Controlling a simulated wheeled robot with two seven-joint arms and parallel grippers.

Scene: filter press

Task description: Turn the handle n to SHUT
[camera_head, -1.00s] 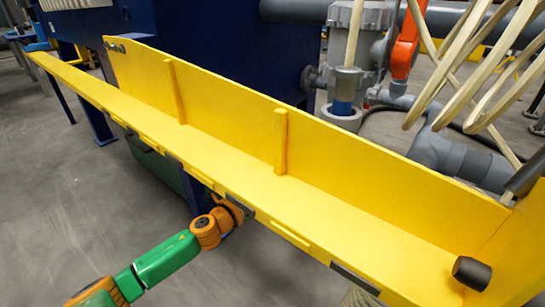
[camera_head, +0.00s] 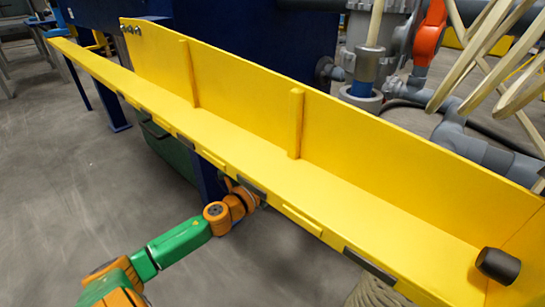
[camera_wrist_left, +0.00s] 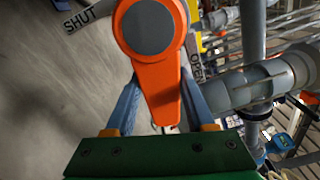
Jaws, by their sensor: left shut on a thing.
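The orange handle (camera_wrist_left: 158,88) with a round grey hub cap (camera_wrist_left: 149,27) fills the middle of the left wrist view, its narrow end toward my palm. My left gripper (camera_wrist_left: 161,76) has its two grey-blue fingers on either side of the handle and is shut on it. A SHUT label (camera_wrist_left: 80,19) is at the upper left, apart from the handle. An OPEN label (camera_wrist_left: 196,62) is right beside the handle, partly covered by the right finger. In the head view my left arm reaches to the yellow trough, and its gripper is hidden. My right gripper is not in view.
The long yellow trough (camera_head: 360,205) crosses the head view above my left wrist. A dark knob (camera_head: 497,266) is at its right end. Grey pipes (camera_wrist_left: 245,85) lie close right of the handle. Bare floor (camera_wrist_left: 60,90) shows on its left.

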